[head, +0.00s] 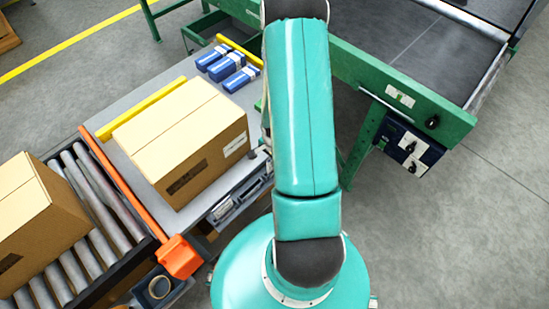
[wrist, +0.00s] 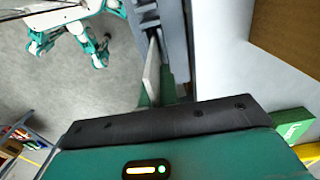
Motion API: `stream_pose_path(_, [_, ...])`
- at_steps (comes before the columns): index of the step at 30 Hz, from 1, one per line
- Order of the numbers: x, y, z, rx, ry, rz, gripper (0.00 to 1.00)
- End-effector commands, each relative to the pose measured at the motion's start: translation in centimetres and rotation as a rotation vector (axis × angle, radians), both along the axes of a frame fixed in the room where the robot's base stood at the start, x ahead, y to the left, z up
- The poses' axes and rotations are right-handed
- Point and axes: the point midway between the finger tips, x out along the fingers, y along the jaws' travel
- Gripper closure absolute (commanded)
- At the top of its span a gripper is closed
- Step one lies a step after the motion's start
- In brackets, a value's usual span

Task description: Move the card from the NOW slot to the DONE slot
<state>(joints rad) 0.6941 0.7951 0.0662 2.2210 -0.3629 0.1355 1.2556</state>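A grey slotted holder (head: 238,197) runs along the table's near right edge in the head view. In the wrist view a grey edge fixture (wrist: 175,45) stands beside the table top. A thin pale plate (wrist: 152,70) stands nearly edge-on next to it; I cannot tell whether it is the card. No NOW or DONE label is readable. My gripper (wrist: 160,122) shows as a dark bar across the lower wrist view, close to the fixture. Its fingers cannot be made out, and my arm hides it in the head view.
A cardboard box (head: 180,140) and several blue packs (head: 227,67) lie on the grey table (head: 125,160). A roller conveyor (head: 95,215) with another box (head: 35,220) is at left. A green-framed machine (head: 400,90) stands right. The floor at lower right is clear.

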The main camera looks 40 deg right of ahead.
Motion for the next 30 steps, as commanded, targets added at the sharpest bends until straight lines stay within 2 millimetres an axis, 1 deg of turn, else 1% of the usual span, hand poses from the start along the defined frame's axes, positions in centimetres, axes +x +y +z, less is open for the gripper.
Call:
stream_pose_path(11, [0.0, 0.0, -0.4, -0.001, -0.001, 0.001, 1.00])
stream_pose_path(14, [0.0, 0.0, -0.4, -0.001, -0.001, 0.001, 0.84])
stream_pose_path(15, [0.0, 0.0, -0.4, -0.001, -0.001, 0.001, 0.76])
stream_pose_path(16, [0.0, 0.0, -0.4, -0.001, -0.001, 0.001, 0.72])
stream_pose_path(25, [0.0, 0.0, -0.2, -0.001, -0.001, 0.001, 0.72])
stream_pose_path(28, [0.1, -0.1, 0.3, -0.002, -0.001, 0.000, 0.72])
stream_pose_path(30, [0.1, -0.1, 1.1, -0.003, -0.003, -0.001, 0.72])
